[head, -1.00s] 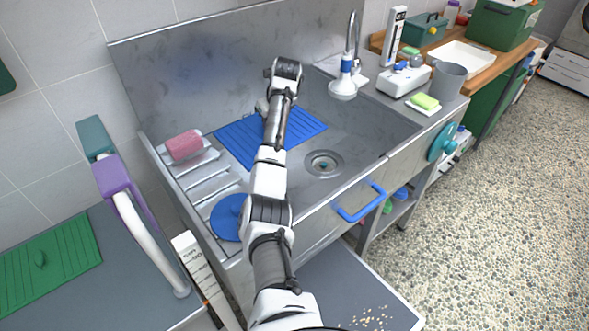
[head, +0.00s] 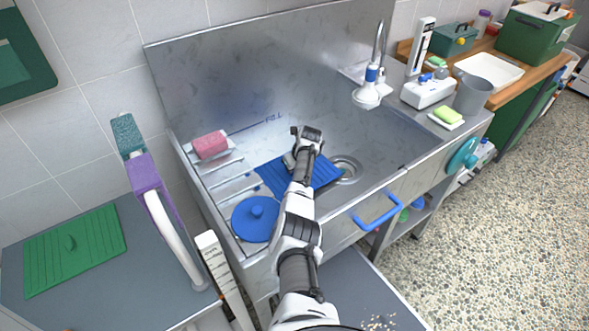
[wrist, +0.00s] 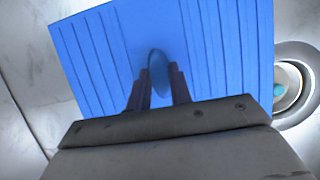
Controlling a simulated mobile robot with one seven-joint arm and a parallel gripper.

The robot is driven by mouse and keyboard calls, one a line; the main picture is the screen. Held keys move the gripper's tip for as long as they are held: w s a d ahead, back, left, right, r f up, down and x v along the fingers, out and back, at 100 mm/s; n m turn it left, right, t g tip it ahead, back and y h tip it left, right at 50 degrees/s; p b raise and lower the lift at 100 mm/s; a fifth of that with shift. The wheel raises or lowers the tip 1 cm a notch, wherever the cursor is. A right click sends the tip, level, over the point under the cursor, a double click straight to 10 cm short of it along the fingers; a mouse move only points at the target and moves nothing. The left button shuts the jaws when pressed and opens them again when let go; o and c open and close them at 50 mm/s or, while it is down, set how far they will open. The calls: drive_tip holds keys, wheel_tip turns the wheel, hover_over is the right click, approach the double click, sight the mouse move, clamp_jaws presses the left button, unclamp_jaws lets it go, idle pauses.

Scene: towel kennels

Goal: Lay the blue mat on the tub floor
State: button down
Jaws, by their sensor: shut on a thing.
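The blue mat (head: 326,172) is ribbed and flat, and it is inside the steel tub (head: 385,140). In the wrist view the blue mat (wrist: 215,45) spreads out ahead of my fingers, with a raised grip tab between them. My gripper (wrist: 158,88) is shut on that tab. In the head view my gripper (head: 291,160) is over the mat, and my arm covers part of it. The mat's right end is beside the round drain (head: 346,170). Whether the mat touches the tub floor is unclear.
A round blue lid (head: 256,217) lies on the ribbed ledge left of the tub, with a pink sponge (head: 210,144) behind it. A tap with a sprayer (head: 367,95) stands at the back right. A blue handle (head: 376,211) is on the front.

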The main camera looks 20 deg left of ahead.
drive_tip(key=shift+f, duration=0.5)
drive_tip(key=c, duration=1.3)
unclamp_jaws()
drive_tip(key=shift+f, duration=0.15)
drive_tip(key=shift+o, duration=0.2)
